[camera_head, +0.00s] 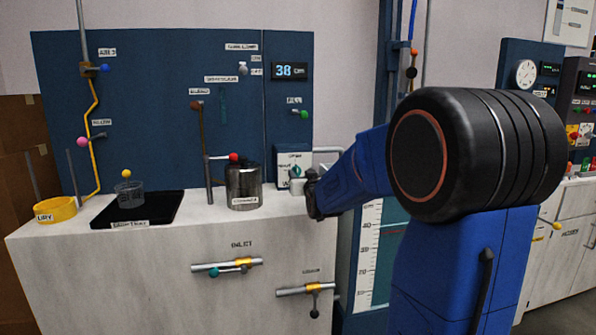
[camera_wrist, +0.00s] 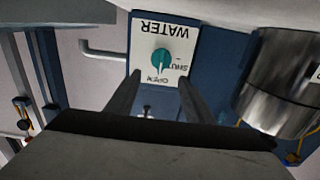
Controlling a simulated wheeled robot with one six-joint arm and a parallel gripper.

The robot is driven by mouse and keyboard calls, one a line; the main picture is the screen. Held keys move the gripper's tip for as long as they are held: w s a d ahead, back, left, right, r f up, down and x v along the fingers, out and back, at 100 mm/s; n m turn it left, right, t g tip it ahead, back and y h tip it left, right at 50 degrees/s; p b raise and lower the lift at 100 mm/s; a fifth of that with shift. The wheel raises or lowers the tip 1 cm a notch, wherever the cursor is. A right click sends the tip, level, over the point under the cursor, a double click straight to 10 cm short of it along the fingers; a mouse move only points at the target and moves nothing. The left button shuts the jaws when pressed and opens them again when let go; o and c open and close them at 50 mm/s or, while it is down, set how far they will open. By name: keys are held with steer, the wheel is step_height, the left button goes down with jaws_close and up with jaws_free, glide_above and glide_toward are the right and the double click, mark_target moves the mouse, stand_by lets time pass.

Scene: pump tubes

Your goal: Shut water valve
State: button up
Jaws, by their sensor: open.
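The water valve is a teal knob (camera_head: 296,171) on a white panel marked WATER (camera_head: 284,158), at the right end of the grey counter. In the wrist view the knob (camera_wrist: 160,57) is seen upside down, with OPEN and SHUT printed beside it. Its pale pointer mark appears to face OPEN. My gripper (camera_head: 311,190) is close in front of the panel at the right. In the wrist view its two fingers (camera_wrist: 159,78) are apart, one on each side of the knob's line. Nothing is between them. Whether they touch the panel cannot be told.
A metal pot (camera_head: 243,187) stands just left of the panel and also shows at the right in the wrist view (camera_wrist: 285,80). A grey pipe (camera_wrist: 103,50) bends beside the panel. A black tray (camera_head: 165,212) and a yellow dish (camera_head: 55,210) lie farther left.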

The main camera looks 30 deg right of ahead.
mark_target(297, 168)
steer(key=shift+x, duration=3.1)
steer(key=c, duration=1)
